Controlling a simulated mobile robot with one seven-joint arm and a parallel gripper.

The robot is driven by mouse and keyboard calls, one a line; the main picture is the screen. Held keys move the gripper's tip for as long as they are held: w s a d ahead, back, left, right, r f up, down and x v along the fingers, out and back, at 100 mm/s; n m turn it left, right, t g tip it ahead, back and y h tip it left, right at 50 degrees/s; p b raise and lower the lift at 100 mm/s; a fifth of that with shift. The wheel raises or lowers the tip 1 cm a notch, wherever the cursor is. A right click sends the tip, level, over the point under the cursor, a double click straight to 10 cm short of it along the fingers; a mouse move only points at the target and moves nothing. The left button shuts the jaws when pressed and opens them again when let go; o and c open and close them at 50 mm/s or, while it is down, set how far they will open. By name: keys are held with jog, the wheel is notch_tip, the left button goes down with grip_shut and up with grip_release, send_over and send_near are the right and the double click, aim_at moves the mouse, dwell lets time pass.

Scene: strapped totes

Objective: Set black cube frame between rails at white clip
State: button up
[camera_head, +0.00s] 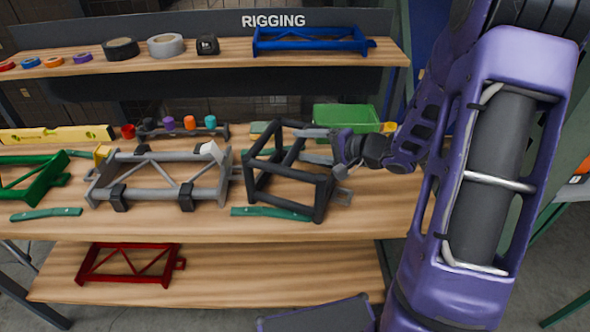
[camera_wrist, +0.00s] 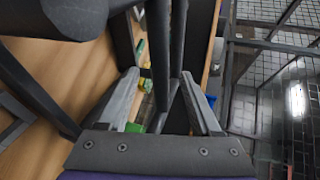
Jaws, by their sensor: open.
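The black cube frame (camera_head: 290,174) stands on the wooden bench top, right of the grey rail frame (camera_head: 150,158). The white clip (camera_head: 211,150) sits at the right end of the grey frame's rear rail. A yellow clip (camera_head: 101,153) is at its left end. My gripper (camera_head: 304,146) reaches in from the right at the cube frame's upper part, its fingers apart. In the wrist view my gripper (camera_wrist: 163,88) is open, with dark bars of the cube frame (camera_wrist: 160,50) showing between and beyond the fingers. Contact with a bar cannot be told.
Green strap pieces (camera_head: 270,213) lie near the bench's front edge. A green frame (camera_head: 35,178) is at left. A green bin (camera_head: 346,117) and colored knobs (camera_head: 190,122) stand behind. A blue frame (camera_head: 310,40) is on the upper shelf, a red frame (camera_head: 130,262) on the lower.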

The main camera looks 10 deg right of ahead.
jog(key=b+x, duration=0.2)
jog(key=x, duration=0.4)
jog(key=shift+d, duration=0.1)
jog(key=shift+r, duration=0.1)
grip_shut()
dwell(1.1)
jog(key=shift+r, duration=0.15)
